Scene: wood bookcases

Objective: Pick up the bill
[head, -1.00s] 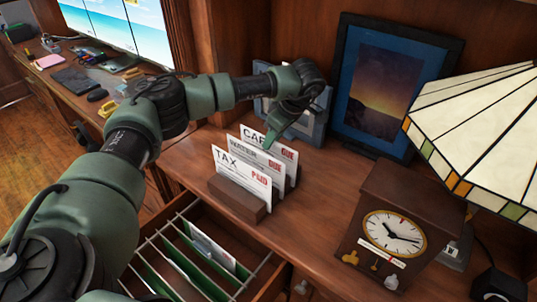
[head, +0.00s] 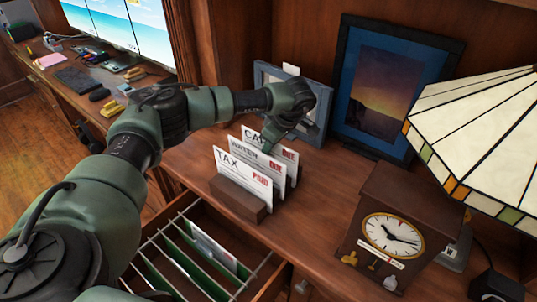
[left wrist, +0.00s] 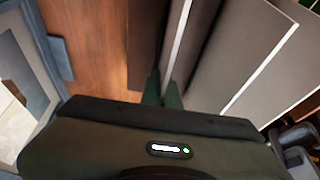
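Three upright bills stand in a wooden holder (head: 238,200) on the desk. The front one is the TAX bill (head: 243,178), marked PAID. Behind it is the WATER bill (head: 243,153), marked DUE. The rear one reads CA, the rest of its word hidden, and is marked DUE (head: 289,156). My left gripper (head: 271,143) points down at the top of the rear bill and covers part of it. In the left wrist view the fingers (left wrist: 163,92) are close together with the rear bill's edge (left wrist: 181,35) between them. My right gripper is out of view.
A small blue frame (head: 316,110) stands close behind my gripper, with a larger picture (head: 385,85) beside it. A clock (head: 392,236) and lamp (head: 480,135) stand to the right. An open drawer (head: 165,262) with green files lies below the holder.

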